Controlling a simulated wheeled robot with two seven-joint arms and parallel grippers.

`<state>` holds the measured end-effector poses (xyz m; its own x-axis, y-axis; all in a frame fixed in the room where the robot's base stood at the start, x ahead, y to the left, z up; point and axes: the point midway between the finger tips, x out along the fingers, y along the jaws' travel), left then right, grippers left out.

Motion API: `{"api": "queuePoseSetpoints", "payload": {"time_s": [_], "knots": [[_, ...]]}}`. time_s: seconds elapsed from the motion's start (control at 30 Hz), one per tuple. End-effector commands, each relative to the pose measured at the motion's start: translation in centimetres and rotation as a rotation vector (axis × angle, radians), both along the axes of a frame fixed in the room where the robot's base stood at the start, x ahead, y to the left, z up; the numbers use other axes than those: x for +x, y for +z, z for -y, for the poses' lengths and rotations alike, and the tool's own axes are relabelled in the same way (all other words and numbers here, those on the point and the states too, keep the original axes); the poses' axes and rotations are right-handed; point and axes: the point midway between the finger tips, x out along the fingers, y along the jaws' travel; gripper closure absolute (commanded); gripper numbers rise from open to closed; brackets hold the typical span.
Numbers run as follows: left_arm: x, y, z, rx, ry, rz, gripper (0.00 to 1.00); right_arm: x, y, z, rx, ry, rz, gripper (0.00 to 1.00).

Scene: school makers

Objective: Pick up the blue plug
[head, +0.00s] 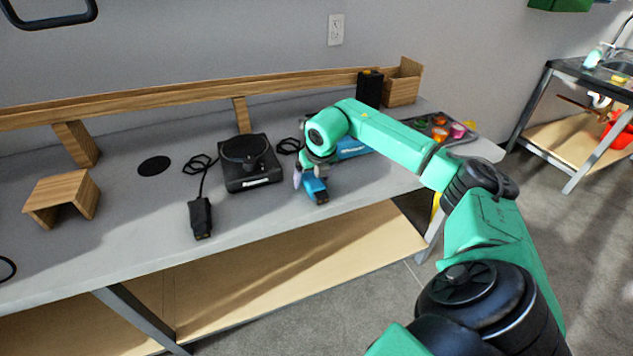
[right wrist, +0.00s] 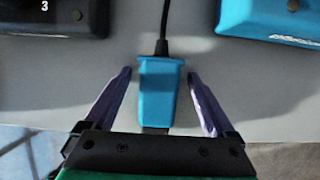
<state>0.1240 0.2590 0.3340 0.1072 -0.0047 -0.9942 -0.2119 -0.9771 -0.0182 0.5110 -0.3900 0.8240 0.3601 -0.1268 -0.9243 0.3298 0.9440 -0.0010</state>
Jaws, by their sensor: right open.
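The blue plug (right wrist: 160,88) lies on the grey table, between the two purple fingers of my right gripper (right wrist: 160,95) in the right wrist view. A gap shows on each side of it, so the gripper is open around the plug and not touching it. Its black cord runs away toward the back. In the head view the blue plug (head: 316,190) shows near the table's front edge, with my right gripper (head: 306,180) over it, partly hidden by the wrist. My left gripper is not in view.
A black device (head: 248,163) with a cord to a black plug (head: 200,217) stands left of my right gripper. A blue device (head: 352,149) is behind my arm. A wooden stand (head: 62,192) is at the left, and a tray (head: 462,137) of colored items at the right.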

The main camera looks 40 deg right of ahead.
Motion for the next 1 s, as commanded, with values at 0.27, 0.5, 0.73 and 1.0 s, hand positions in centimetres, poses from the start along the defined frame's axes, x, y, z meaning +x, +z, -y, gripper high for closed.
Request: {"api": "queuePoseSetpoints", "payload": {"time_s": [0.27,0.5,0.73,1.0], "knots": [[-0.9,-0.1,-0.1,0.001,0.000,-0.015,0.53,0.0,0.0,0.0,0.001,0.000,0.000,0.64],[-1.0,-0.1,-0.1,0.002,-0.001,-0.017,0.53,0.0,0.1,0.0,0.001,0.000,0.001,1.00],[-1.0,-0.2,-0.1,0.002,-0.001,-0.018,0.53,0.0,1.0,0.0,0.001,0.000,0.003,1.00],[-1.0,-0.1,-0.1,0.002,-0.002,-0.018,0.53,0.2,8.1,-0.1,0.002,0.000,0.012,1.00]]}}
